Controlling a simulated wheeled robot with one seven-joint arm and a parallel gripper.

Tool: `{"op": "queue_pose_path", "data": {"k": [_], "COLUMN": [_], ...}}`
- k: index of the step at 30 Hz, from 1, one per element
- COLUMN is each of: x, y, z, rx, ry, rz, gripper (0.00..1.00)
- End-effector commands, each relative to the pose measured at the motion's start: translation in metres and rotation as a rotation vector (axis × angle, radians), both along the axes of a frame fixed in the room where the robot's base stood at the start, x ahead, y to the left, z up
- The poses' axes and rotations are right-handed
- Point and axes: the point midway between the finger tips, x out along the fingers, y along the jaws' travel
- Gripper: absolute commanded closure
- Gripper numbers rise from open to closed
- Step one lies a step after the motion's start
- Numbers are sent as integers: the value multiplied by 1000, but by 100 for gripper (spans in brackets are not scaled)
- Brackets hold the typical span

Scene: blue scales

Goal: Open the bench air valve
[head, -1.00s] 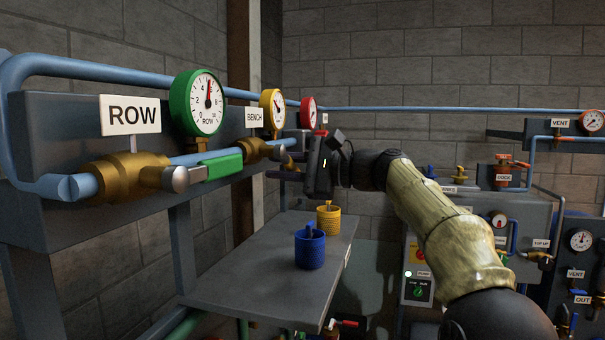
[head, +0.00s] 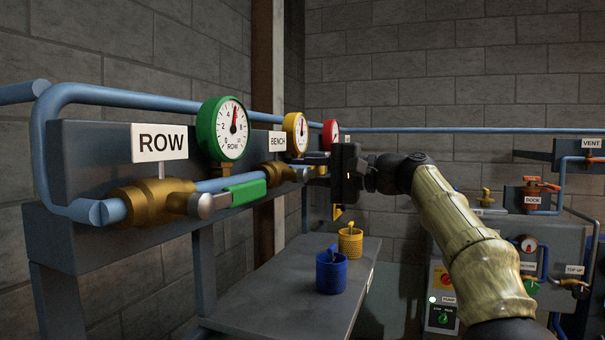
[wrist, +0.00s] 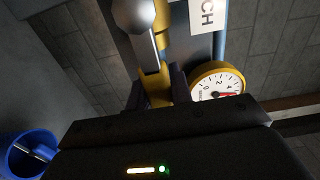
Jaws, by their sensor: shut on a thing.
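The bench air valve has a brass body (head: 277,173) on the blue pipe behind the "BENCH" sign (head: 277,141). My gripper (head: 326,173) is at its right. In the wrist view, the valve's yellow lever (wrist: 157,88) lies between the two dark fingers, and my gripper (wrist: 156,78) is shut on it. The lever's silver pivot end (wrist: 136,18) is at the top of that view. A small yellow piece (head: 337,212) shows below my gripper; it may be the lever's end. The yellow-rimmed bench gauge (head: 296,134) is above the valve and also shows in the wrist view (wrist: 214,80).
The row valve (head: 150,203), with a green lever (head: 246,193) along the pipe, is nearer at left. A red-rimmed gauge (head: 330,132) is beyond the bench gauge. A blue cup (head: 331,273) and a yellow cup (head: 350,242) stand on the grey shelf (head: 265,300) below.

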Motion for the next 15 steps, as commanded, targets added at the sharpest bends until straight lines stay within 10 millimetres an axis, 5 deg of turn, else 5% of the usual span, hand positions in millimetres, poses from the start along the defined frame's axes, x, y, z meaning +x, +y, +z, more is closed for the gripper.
{"op": "queue_pose_path", "data": {"k": [7, 8, 10, 15], "x": [0, 0, 0, 0], "y": [0, 0, 0, 0], "z": [0, 0, 1, 0], "rx": [-2, -2, -2, -1], "ry": [-6, -6, -5, -3], "rz": [-1, -1, -1, -1], "gripper": [100, 72, 59, 56]}}
